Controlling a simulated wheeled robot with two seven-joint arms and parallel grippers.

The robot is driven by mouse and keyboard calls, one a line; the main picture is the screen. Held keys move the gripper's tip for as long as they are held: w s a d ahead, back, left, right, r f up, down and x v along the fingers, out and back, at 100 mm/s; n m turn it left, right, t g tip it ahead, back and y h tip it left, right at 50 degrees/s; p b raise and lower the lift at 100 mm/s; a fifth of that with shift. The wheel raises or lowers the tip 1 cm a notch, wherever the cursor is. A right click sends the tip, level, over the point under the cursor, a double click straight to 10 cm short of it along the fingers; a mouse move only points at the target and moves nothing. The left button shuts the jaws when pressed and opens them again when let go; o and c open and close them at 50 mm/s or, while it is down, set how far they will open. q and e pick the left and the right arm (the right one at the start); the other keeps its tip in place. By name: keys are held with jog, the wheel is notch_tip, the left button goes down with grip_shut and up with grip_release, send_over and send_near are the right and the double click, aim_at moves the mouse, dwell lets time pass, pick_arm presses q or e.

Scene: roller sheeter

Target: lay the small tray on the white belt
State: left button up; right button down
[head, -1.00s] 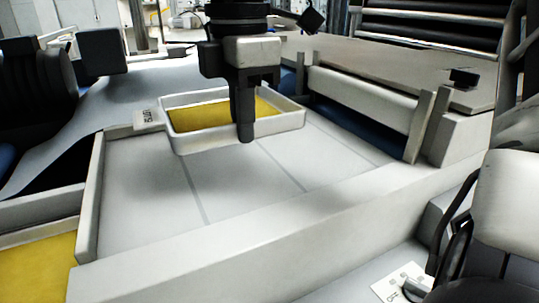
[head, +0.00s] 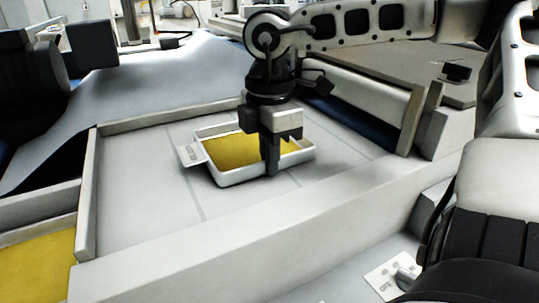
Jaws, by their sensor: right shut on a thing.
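The small tray (head: 230,177) is a shallow white-rimmed tray with a yellow inside and a small labelled tab on its left side. It is over the middle of the white belt (head: 140,205), inside the pale frame, and looks about level. A dark shadow lies along its left side; I cannot tell whether its underside touches the belt. My right gripper (head: 271,168) points down and is shut on the tray's near rim at the right. Its arm comes in from the upper right. My left gripper is not in view.
A pale rail (head: 250,240) runs along the near side of the belt. A roller (head: 360,95) with upright end posts stands at the back right. Another yellow surface (head: 35,265) shows at the lower left. The belt is bare around the tray.

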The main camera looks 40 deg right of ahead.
jog(key=shift+f+b, duration=0.25)
jog(key=shift+b, duration=0.15)
jog(key=c, duration=1.6)
grip_release()
jog(key=shift+r, duration=0.1)
notch_tip(320, 180, up, 12)
jog(key=shift+r+p, duration=0.2)
jog(key=shift+p, duration=0.1)
